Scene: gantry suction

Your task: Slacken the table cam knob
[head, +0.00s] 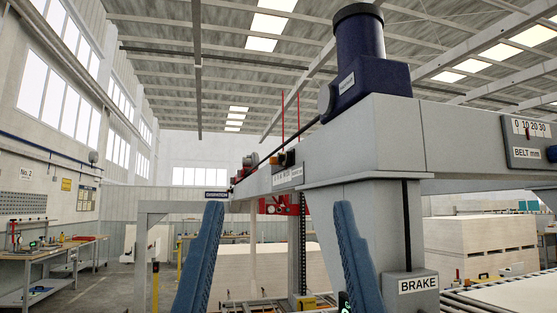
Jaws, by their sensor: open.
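My gripper (278,208) shows in the head view as two blue fingers rising from the bottom edge. They stand wide apart with nothing between them but the distant gantry and hall. No table cam knob can be made out in this view. The large grey gantry (370,140) fills the right side, with its column behind and right of my right finger. A small dark part with a green mark is mostly hidden by the right finger.
A dark blue motor (368,75) sits on the gantry beam. A belt scale (528,142) is at the right. Stacked pale boards (480,245) stand behind the column, with a roller conveyor in front. A workbench (50,258) with tools stands at left. Open floor lies beside it.

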